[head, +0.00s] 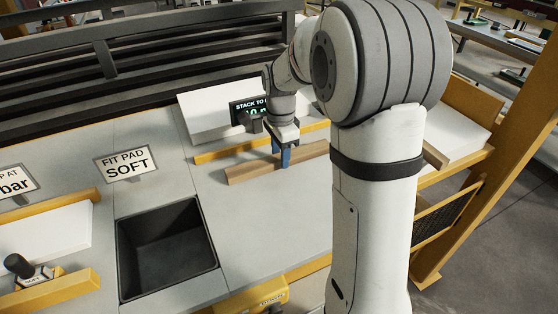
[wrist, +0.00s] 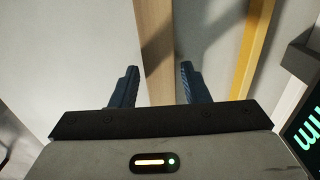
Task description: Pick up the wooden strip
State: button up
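The wooden strip (head: 250,172) is a light brown bar lying on the grey worktop, in front of a yellow rail. My gripper (head: 281,155) is over the strip, with one blue finger on its near side. The wrist view shows the strip (wrist: 156,40) running between the two spread fingers of my gripper (wrist: 157,82). Part of the strip is hidden behind the near finger and my arm.
A yellow rail (head: 225,153) runs close behind the strip, with a white panel (head: 205,112) and a dark display (head: 240,112) beyond it. A black recessed bin (head: 168,250) lies front left, near a "FIT PAD SOFT" sign (head: 128,164). The worktop before the strip is clear.

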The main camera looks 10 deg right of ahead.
jog(key=c, duration=0.8)
